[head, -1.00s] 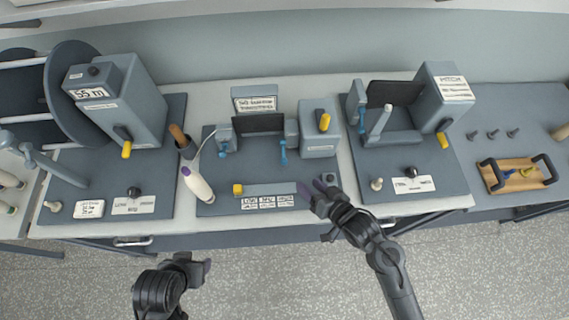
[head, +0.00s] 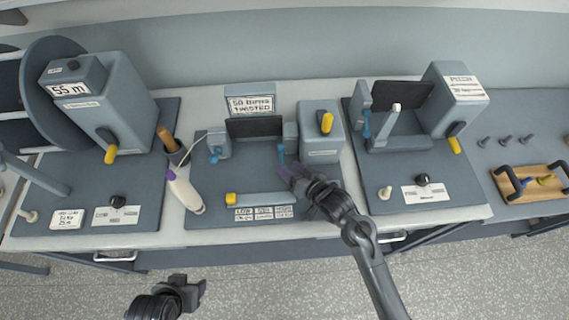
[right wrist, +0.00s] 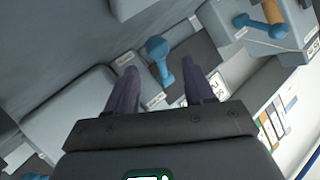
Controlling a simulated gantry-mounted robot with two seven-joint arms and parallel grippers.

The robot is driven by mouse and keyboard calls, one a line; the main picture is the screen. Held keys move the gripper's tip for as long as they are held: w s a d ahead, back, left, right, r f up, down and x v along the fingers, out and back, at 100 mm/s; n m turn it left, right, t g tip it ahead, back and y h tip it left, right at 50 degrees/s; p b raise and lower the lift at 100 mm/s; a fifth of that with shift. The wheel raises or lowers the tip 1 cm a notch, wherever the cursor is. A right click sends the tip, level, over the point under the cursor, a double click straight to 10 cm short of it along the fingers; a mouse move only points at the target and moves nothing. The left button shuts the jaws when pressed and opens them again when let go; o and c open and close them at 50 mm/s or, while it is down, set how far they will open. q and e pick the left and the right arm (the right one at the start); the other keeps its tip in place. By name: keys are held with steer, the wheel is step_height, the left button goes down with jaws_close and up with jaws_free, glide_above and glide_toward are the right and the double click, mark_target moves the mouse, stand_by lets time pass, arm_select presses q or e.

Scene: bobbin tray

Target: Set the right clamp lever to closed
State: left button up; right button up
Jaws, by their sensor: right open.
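The right clamp lever (head: 281,153) is a small blue lever on the middle station, at the right of the dark panel. Its blue knob and stem also show in the right wrist view (right wrist: 157,48). My right gripper (head: 288,170) is just in front of this lever. In the right wrist view, its two purple fingers (right wrist: 160,78) are open and apart, with the lever beyond and between their tips; contact cannot be told. The left clamp (head: 217,153) has a similar blue lever. My left gripper (head: 196,288) hangs over the floor before the bench; its opening is unclear.
A grey box with a yellow switch (head: 326,122) stands right of the lever. A white hand tool (head: 184,190) lies at the middle station's left edge. A bar with a yellow end (head: 262,198) and labels lie in front. The pitch station (head: 455,95) is further right.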

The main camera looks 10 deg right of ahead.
mark_target(283, 163)
steer(key=shift+x, duration=1.85)
jaws_close()
